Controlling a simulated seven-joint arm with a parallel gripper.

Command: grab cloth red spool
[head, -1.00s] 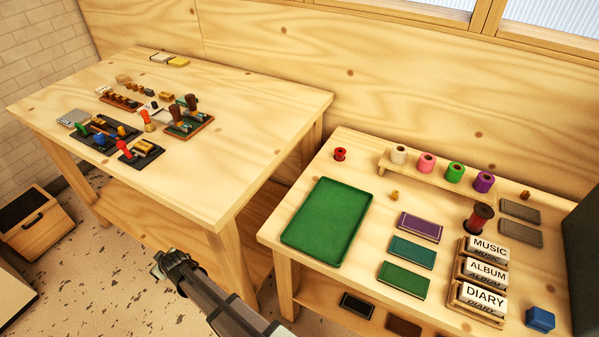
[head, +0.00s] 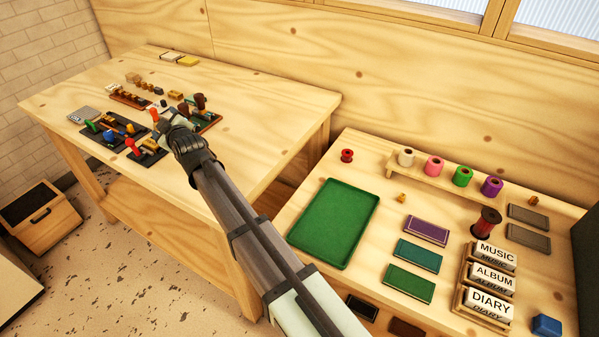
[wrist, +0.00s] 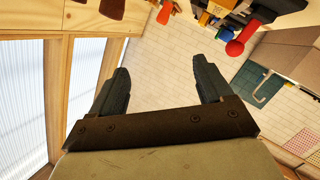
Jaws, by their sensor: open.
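A small red spool (head: 347,156) stands on the right table, behind the green tray and left of the row of coloured rolls. A second spool (head: 487,221), dark red with brown ends, stands upright farther right, behind the label blocks. I cannot tell from the frames which one is cloth. My gripper (head: 172,128) is over the left table, near the tool blocks and far left of both spools. In the wrist view my gripper (wrist: 160,85) is open, with nothing between its fingers. Neither spool can be made out there.
The green tray (head: 335,222) lies on the right table. A wooden stand (head: 420,168) holds white, pink, green and purple rolls. Label blocks (head: 490,283) stand at the front right. Tools with upright handles (head: 200,101) crowd the left table near my gripper. A gap separates the tables.

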